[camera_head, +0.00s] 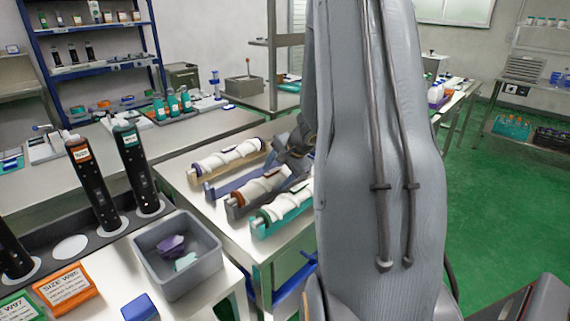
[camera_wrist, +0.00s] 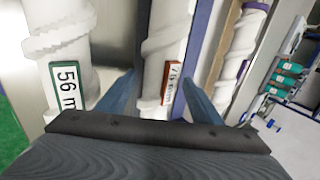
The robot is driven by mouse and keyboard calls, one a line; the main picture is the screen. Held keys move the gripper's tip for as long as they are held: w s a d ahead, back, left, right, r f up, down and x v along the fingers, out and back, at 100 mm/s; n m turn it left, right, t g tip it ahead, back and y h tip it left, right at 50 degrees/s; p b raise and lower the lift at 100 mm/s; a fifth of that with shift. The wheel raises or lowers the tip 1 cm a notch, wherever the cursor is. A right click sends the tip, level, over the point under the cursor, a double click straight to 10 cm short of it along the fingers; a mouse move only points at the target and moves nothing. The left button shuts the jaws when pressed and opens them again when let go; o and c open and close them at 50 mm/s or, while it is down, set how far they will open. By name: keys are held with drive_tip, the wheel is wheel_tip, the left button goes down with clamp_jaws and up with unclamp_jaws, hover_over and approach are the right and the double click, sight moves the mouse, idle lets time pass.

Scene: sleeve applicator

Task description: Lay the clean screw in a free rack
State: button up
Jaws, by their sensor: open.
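Three white screws lie side by side in racks in the head view. The purple-ringed screw (camera_head: 228,160) lies in a tan rack (camera_head: 212,180), the brown-ended screw (camera_head: 262,187) in a grey rack (camera_head: 236,210), and the green-ended screw (camera_head: 288,203) in a teal rack (camera_head: 272,229). A blue-purple rack (camera_head: 222,190) between the first two looks empty. In the wrist view my gripper (camera_wrist: 162,82) is open, its fingers either side of the orange-labelled middle screw (camera_wrist: 168,35); contact cannot be told. The green-labelled screw (camera_wrist: 62,45) is left, the bare blue-purple rack (camera_wrist: 204,35) right. Which screw is clean is unclear.
A grey bin (camera_head: 180,258) with purple and teal pieces stands in front of the racks. Tall dark cylinders (camera_head: 135,165) stand at left. Teal bottles (camera_head: 172,103) stand on the bench behind. My arm hides much of the table's right side.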

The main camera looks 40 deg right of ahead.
drive_tip(key=a+v, duration=0.1)
drive_tip(key=v, duration=1)
drive_tip(key=shift+d+b, duration=0.35)
drive_tip(key=shift+d, duration=0.1)
drive_tip(key=shift+s+r, duration=0.1)
